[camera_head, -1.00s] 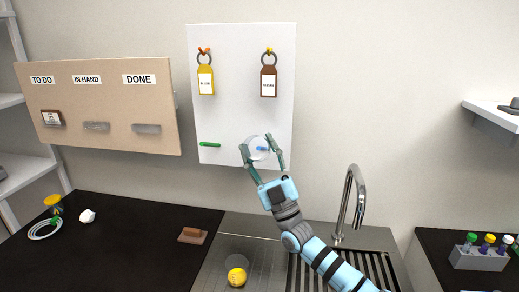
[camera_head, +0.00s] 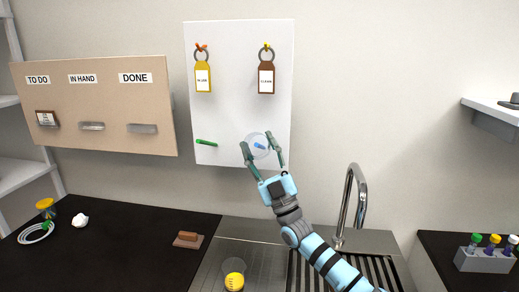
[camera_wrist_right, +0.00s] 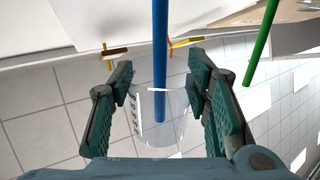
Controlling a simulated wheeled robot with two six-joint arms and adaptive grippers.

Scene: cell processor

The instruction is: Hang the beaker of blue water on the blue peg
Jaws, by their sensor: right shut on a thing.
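My right gripper (camera_head: 262,155) is shut on a clear beaker (camera_head: 251,139) in front of the white board's lower right. The fingers hold it on two opposite sides. I see no blue water in it. The blue peg (camera_head: 260,146) shows through or within the beaker's outline in the head view. In the right wrist view the blue peg (camera_wrist_right: 160,60) runs down between the fingers, and its end lies within the outline of the clear beaker (camera_wrist_right: 172,134). I cannot tell whether the beaker touches the peg. My left gripper is not in view.
The white board (camera_head: 235,100) also has a green peg (camera_head: 206,142), and yellow (camera_head: 203,80) and brown (camera_head: 266,80) tags hang above. Below are a faucet (camera_head: 352,190) and a sink. Another clear vessel with something yellow (camera_head: 234,281) stands at the sink's left.

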